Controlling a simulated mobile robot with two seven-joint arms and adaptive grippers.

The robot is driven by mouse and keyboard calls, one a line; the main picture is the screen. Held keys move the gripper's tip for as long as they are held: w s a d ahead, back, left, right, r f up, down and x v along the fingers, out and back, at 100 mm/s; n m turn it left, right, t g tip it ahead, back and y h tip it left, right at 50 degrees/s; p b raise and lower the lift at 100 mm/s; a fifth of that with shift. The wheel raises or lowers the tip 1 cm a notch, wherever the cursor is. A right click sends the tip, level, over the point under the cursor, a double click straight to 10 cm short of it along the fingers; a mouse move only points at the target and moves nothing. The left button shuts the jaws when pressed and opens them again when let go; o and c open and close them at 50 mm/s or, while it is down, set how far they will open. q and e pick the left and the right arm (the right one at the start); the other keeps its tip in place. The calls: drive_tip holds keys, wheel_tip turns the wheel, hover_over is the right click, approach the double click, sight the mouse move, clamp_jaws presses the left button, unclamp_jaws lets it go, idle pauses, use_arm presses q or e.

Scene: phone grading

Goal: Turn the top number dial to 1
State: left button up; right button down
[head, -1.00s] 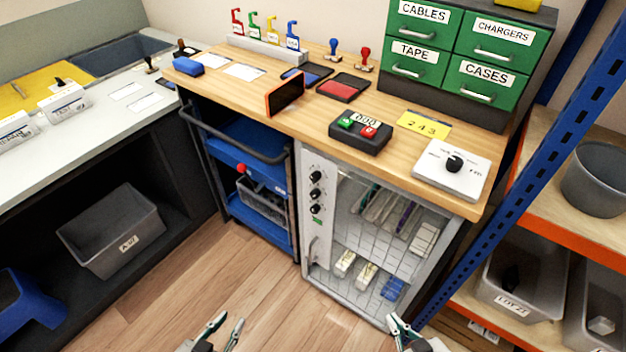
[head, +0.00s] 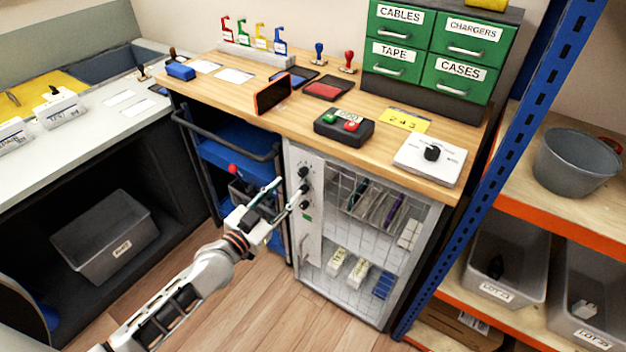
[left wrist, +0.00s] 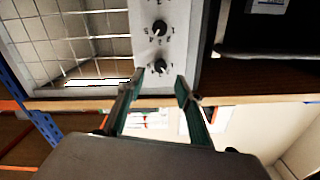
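The white panel (head: 308,229) on the left of the wire-fronted cabinet has black number dials in a column. The top dial (head: 303,171) is beside my left gripper's fingertips, with the middle dial (head: 304,188) below it. My left gripper (head: 290,186) is open and empty in front of the panel. The left wrist view is upside down: the top dial (left wrist: 160,65) shows between the open fingertips (left wrist: 160,75), and the middle dial (left wrist: 159,27) lies beyond. I cannot tell contact or read the top dial's setting. My right gripper is out of view.
The wooden counter (head: 375,155) overhangs just above the panel. A blue cart (head: 235,158) with a dark handle stands to its left. The wire door (head: 360,225) is to its right. A blue rack post (head: 490,170) stands further right. The floor in front is clear.

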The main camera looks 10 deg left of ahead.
sight(301, 175)
use_arm(q)
drive_tip(key=b+x, duration=0.1)
drive_tip(key=x, duration=0.6)
drive_tip(key=shift+w+a, duration=0.1)
drive_tip(key=shift+w, duration=0.05)
clamp_jaws()
